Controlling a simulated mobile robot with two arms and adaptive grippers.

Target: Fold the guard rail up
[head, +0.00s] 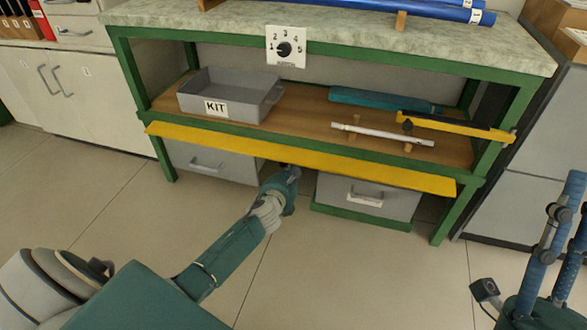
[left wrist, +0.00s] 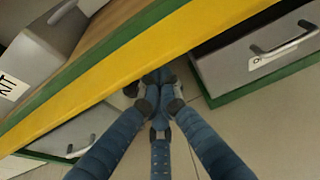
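The guard rail is a long yellow board (head: 350,168) along the front edge of the wooden shelf (head: 290,115). It hangs outward and down from the green frame, in front of the drawers. It also crosses the left wrist view diagonally (left wrist: 130,68). My left gripper (head: 290,172) is at the rail's lower edge, near its middle. In the left wrist view its blue fingers (left wrist: 158,85) come together just below the rail, with nothing seen between them. Whether the tips touch the rail is unclear. My right gripper (head: 530,245) is at the lower right, fingers spread and empty, away from the bench.
A grey KIT tray (head: 230,93) sits on the shelf's left. Grey drawers (head: 368,196) are below. The floor in front is clear.

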